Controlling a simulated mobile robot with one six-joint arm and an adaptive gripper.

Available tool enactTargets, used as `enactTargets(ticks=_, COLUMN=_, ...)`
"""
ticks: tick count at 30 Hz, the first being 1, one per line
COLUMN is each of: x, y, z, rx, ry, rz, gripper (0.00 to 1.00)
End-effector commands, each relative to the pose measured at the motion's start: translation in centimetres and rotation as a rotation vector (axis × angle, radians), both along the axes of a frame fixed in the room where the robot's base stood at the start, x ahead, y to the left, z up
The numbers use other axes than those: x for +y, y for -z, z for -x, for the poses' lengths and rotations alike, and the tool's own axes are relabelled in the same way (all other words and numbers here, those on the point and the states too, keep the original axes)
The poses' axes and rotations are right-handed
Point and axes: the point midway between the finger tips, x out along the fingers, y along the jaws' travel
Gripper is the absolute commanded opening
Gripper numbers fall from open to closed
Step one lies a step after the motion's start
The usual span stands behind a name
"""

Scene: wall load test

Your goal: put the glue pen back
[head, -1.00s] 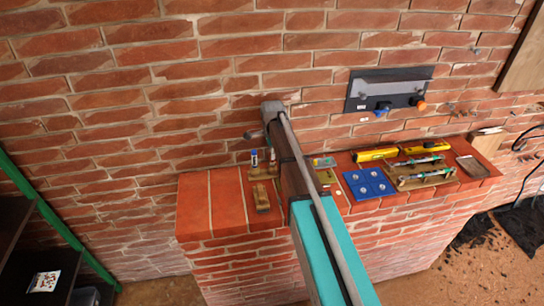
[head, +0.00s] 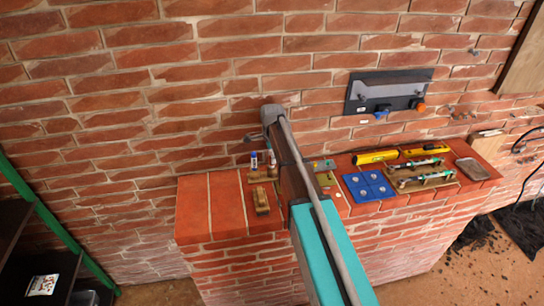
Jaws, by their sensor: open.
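Two small upright pens stand side by side on the left part of the brick ledge, a blue-and-white one (head: 254,160) and a darker one (head: 271,159). They stand at a small wooden holder (head: 258,175). Which is the glue pen, I cannot tell at this size. My arm reaches up across the middle of the ledge, just right of these pens. Its grey upper joint is near the wall above them. My gripper's jaws cannot be made out; the arm hides that area. No held object shows.
A wooden block (head: 261,201) lies in front of the pens. Right of my arm are a blue plate (head: 368,187), yellow tools (head: 376,157) and a wooden rack (head: 425,182). A dark panel (head: 386,91) hangs on the wall. The ledge's left end (head: 205,208) is clear.

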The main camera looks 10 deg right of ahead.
Motion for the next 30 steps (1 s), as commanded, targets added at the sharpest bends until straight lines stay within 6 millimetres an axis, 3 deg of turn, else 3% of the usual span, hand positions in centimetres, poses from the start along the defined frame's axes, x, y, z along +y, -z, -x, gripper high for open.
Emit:
enactTargets(ticks=11, x=0.0, y=-0.8, z=0.0, rx=0.0, ry=0.0, rz=0.0, gripper=0.61)
enactTargets(ticks=30, x=-0.2, y=-6.0, z=0.4, rx=0.0, ry=-0.001, rz=0.0, gripper=0.61)
